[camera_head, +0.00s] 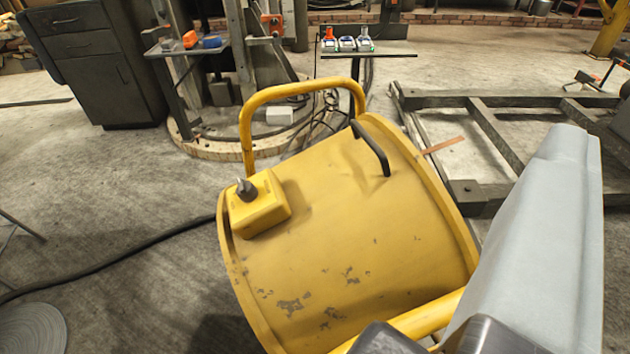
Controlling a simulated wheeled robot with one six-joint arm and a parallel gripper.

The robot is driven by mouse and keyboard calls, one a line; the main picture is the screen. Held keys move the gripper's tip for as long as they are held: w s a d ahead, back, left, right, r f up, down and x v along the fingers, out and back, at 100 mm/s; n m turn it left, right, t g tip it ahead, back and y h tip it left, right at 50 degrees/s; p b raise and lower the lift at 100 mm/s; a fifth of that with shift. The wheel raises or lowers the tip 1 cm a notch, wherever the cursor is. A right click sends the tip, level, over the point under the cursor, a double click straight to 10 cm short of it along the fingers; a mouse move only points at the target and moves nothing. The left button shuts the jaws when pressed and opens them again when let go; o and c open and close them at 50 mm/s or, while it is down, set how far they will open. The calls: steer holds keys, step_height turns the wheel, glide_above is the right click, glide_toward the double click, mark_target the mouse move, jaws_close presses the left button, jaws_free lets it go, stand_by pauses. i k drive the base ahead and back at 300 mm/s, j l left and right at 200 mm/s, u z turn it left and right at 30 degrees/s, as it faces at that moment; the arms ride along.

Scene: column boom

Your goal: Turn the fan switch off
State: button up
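The fan is a yellow drum (350,230) with scraped paint, tilted on the floor in the middle of the view. Its switch is a dark grey knob (247,190) on a yellow box (262,208) at the drum's upper left. I cannot tell the knob's setting. Dark rounded parts at the lower edge seem to be my gripper (440,338), mostly cut off by the frame. They are right of and well below the knob, apart from it.
A yellow tube frame (300,90) rises behind the drum, and a black handle (370,148) sits on its top. A black cable (110,257) runs left over the floor. A light grey panel-like shape (545,230) blocks the right side. A metal frame (500,130) lies behind it.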

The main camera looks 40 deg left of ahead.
mark_target(247, 192)
steer(key=u, duration=1.3)
